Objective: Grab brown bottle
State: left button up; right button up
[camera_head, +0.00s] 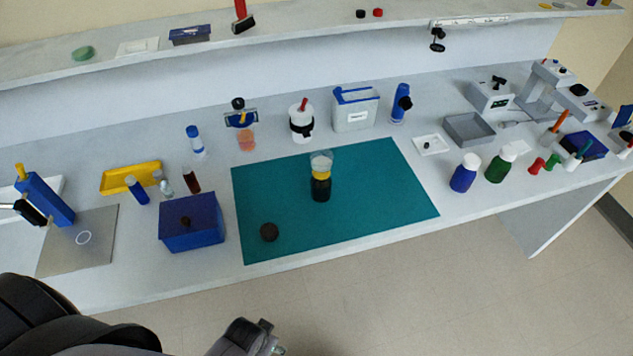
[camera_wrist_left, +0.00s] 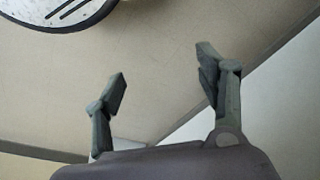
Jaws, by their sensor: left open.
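A round dark cap (camera_head: 269,232) lies on the mat to the left and nearer the front edge. My left gripper (camera_wrist_left: 162,65) is open and empty in the left wrist view, over floor. The bottle does not show in that view. My right gripper is not in view.
A blue box (camera_head: 192,222) stands just left of the mat. A white jar with a black band (camera_head: 301,122) and a white-and-blue container (camera_head: 355,108) stand behind it. Blue (camera_head: 464,173) and green (camera_head: 499,163) bottles stand to the right. The mat around the bottle is clear.

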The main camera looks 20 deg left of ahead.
pick_arm(q)
jog(key=w+r, duration=0.3)
jog(key=r, duration=0.7)
notch_tip(320, 180, up, 30)
jog(key=n+t, duration=0.2)
jog(key=t, duration=0.8)
send_over(319, 176)
jog(key=s, duration=1.2)
jog(key=p+x, duration=0.2)
jog(key=x, duration=0.8)
jog(key=shift+w+a+f, duration=0.1)
jog(key=shift+w+f, duration=0.05)
jog(key=shift+f, duration=0.2)
jog(key=shift+p+x, duration=0.95)
jog(key=shift+x, duration=1.8)
jog(key=shift+w+f, duration=0.15)
jog(key=shift+f, duration=0.2)
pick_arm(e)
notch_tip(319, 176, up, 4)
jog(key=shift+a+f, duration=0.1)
pick_arm(q)
jog(key=shift+c, duration=0.2)
